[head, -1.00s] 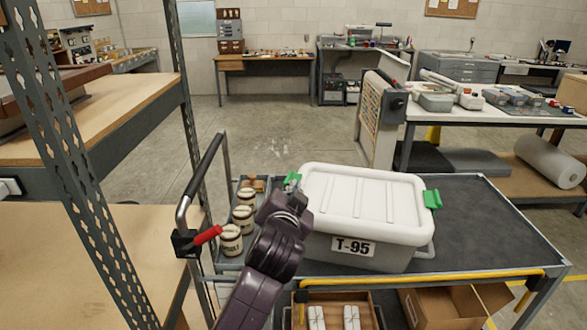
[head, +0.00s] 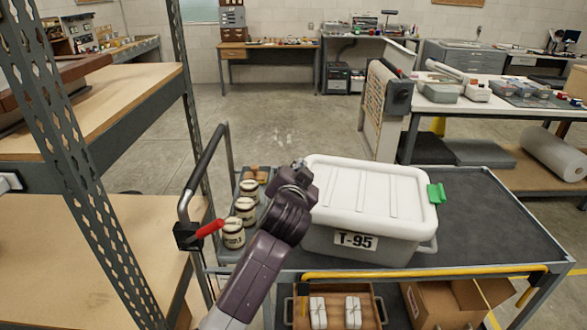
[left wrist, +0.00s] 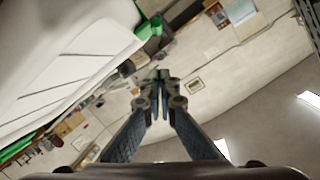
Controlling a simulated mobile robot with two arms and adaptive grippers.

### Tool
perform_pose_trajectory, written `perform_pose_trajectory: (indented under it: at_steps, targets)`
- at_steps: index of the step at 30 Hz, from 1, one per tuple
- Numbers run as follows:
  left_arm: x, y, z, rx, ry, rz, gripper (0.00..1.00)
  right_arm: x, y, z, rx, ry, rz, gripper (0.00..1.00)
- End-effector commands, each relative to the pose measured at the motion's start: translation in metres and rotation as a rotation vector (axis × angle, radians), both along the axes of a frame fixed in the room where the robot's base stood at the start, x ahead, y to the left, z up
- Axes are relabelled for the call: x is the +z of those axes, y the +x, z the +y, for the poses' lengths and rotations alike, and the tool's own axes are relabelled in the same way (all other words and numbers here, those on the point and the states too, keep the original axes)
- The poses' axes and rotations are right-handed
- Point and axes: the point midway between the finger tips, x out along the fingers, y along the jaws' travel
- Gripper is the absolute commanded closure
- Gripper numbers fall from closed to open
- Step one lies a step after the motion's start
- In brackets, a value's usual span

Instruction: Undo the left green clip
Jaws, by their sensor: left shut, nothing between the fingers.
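The white lidded box (head: 372,190) labelled T-95 stands on the cart. The right green clip (head: 436,193) is on its right side, with its upper part tilted outward. In the head view the left clip is hidden behind my left gripper (head: 300,170), which is at the box's left edge. In the left wrist view a green clip (left wrist: 149,28), apparently the left one, is at the edge of the white box. My left gripper's fingers (left wrist: 161,75) are shut and empty, apart from that clip in the picture. My right gripper is not in view.
Several labelled jars (head: 245,208) stand left of the box. The cart's dark top (head: 495,220) is clear at the right.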

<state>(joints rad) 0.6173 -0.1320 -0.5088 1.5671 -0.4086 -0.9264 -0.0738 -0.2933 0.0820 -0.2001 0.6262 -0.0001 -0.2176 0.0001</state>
Motion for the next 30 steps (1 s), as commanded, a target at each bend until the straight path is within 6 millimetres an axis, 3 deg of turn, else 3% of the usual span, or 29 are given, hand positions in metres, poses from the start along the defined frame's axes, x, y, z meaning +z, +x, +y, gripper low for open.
perform_pose_trajectory:
  at_steps: [9, 18, 30]
  targets:
    - [-0.008, 0.046, -0.005, 0.0, 0.001, 0.001, 1.0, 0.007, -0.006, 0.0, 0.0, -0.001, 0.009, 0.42]
    - [-0.039, 0.05, 0.015, 0.0, 0.001, 0.001, 1.0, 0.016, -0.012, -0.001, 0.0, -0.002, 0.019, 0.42]
    - [-0.043, 0.05, 0.016, -0.001, 0.0, 0.001, 1.0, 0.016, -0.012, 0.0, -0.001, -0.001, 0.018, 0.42]
